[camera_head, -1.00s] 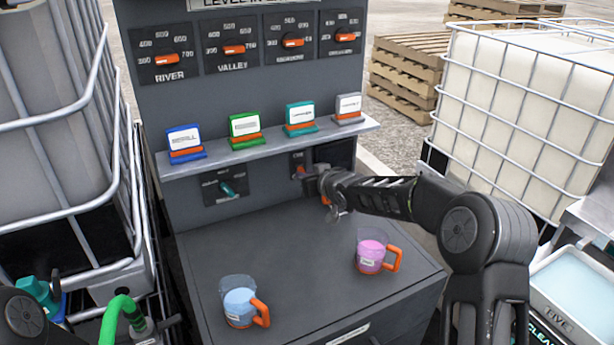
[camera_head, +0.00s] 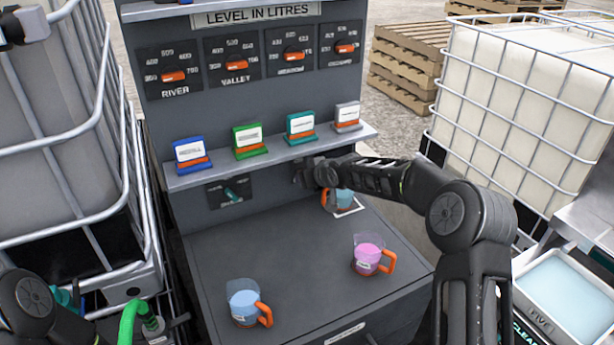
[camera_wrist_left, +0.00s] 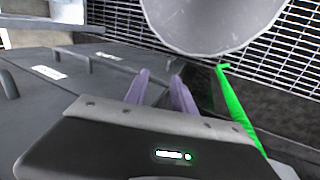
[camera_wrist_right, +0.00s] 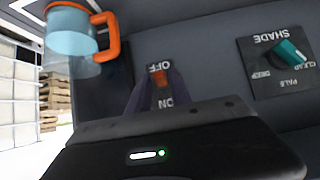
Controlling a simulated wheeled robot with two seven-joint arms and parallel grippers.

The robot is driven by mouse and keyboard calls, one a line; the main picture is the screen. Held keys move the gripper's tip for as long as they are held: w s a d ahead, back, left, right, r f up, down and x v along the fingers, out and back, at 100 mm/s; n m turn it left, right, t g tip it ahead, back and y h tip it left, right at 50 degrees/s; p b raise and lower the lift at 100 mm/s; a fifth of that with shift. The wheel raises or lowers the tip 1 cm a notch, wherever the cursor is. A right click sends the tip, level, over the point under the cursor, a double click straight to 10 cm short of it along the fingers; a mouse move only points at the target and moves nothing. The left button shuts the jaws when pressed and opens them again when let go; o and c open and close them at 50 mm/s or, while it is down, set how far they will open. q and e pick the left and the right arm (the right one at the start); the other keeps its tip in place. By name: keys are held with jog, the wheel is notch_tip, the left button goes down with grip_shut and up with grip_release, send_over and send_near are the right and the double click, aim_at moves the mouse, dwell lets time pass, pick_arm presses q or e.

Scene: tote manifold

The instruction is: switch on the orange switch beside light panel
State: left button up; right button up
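The small orange switch (camera_wrist_right: 160,77) sits on a dark plate marked OFF and ON in the right wrist view. That view is upside down, and the orange part lies close to the OFF word. My right gripper (camera_wrist_right: 160,85) has its two fingers apart, one on each side of the switch; I cannot tell whether they touch it. In the head view my right gripper (camera_head: 308,174) is at the panel under the shelf and hides the switch. A dark panel (camera_wrist_right: 108,85) stands beside the switch plate. My left gripper (camera_wrist_left: 158,75) is open and empty.
A SHADE dial (camera_wrist_right: 288,52) with a teal knob is beside the switch. A jug of blue liquid (camera_head: 343,200) stands close to my right gripper. Pink (camera_head: 367,256) and blue (camera_head: 243,303) jugs stand on the worktop. The shelf (camera_head: 270,155) overhangs the panel.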

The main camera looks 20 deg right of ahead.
jog(key=shift+o, duration=1.3)
jog(key=b+v, duration=0.2)
jog(key=v, duration=0.5)
jog(key=shift+s+r, duration=0.2)
jog(key=shift+s, duration=0.1)
jog(key=shift+c, duration=0.2)
